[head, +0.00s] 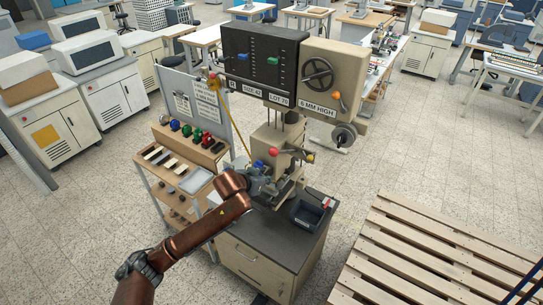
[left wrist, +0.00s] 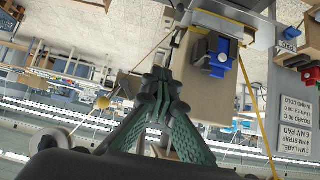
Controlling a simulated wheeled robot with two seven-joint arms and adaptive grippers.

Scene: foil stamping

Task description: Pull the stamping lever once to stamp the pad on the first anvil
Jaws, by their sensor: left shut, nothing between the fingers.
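The stamping press (head: 277,137) stands on a dark-topped cabinet. A red ball knob (head: 273,152) and a yellow knob (head: 310,158) show on rods at its front; I cannot tell which belongs to the stamping lever. A yellow knob also shows in the left wrist view (left wrist: 102,102), left of the fingers and apart from them. My left gripper (head: 266,186) is in front of the press, low, below the red knob. Its green-sided fingers (left wrist: 163,82) are shut and empty. The pad and first anvil cannot be made out; the arm and gripper cover part of that area. My right gripper is not in view.
A black tray (head: 307,213) sits on the cabinet top. A shelf cart (head: 187,160) with coloured stamps stands close on the left. A wooden pallet (head: 430,250) lies on the floor at right. A blue clamp-like part (left wrist: 219,57) shows beyond the fingers.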

